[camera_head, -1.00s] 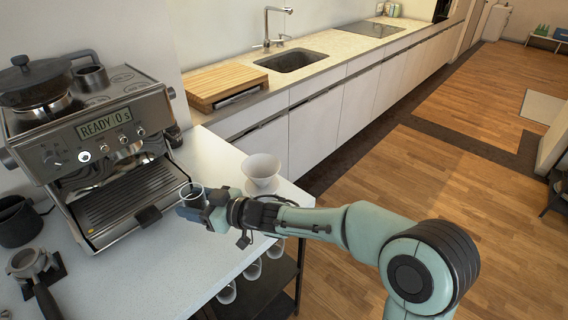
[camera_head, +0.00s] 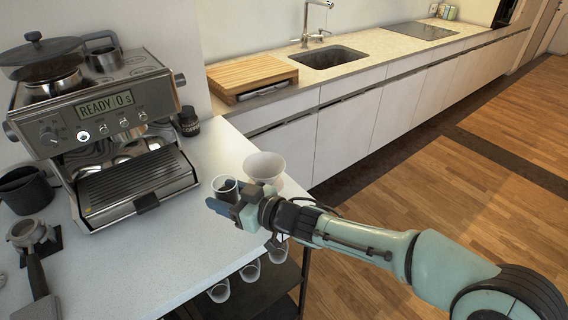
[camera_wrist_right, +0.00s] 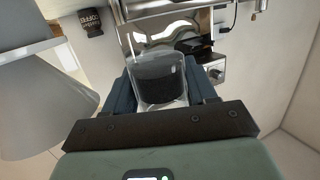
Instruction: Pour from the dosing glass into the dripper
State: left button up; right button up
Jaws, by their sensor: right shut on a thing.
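The dosing glass (camera_head: 225,183) is a small clear cup with dark grounds in it. My right gripper (camera_head: 229,204) is shut on it and holds it above the white counter, looking close to upright. In the wrist view the glass (camera_wrist_right: 158,82) sits between the two blue fingers (camera_wrist_right: 160,98). The dripper (camera_head: 265,166) is a white cone near the counter's right edge, just right of and behind the glass. In the wrist view the dripper (camera_wrist_right: 38,108) fills the left side, apart from the glass. My gripper hides its lower part in the head view. My left gripper is out of view.
The espresso machine (camera_head: 112,130) stands left of the glass, with a portafilter (camera_head: 30,238) and dark pitcher (camera_head: 26,190) nearby. White cups (camera_head: 250,270) sit on a shelf below the counter. The counter front (camera_head: 150,270) is clear.

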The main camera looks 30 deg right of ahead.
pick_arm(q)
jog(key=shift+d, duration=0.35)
pick_arm(e)
jog(key=shift+s+d, duration=0.1)
jog(key=shift+d, duration=0.05)
jog(key=shift+r, duration=0.1)
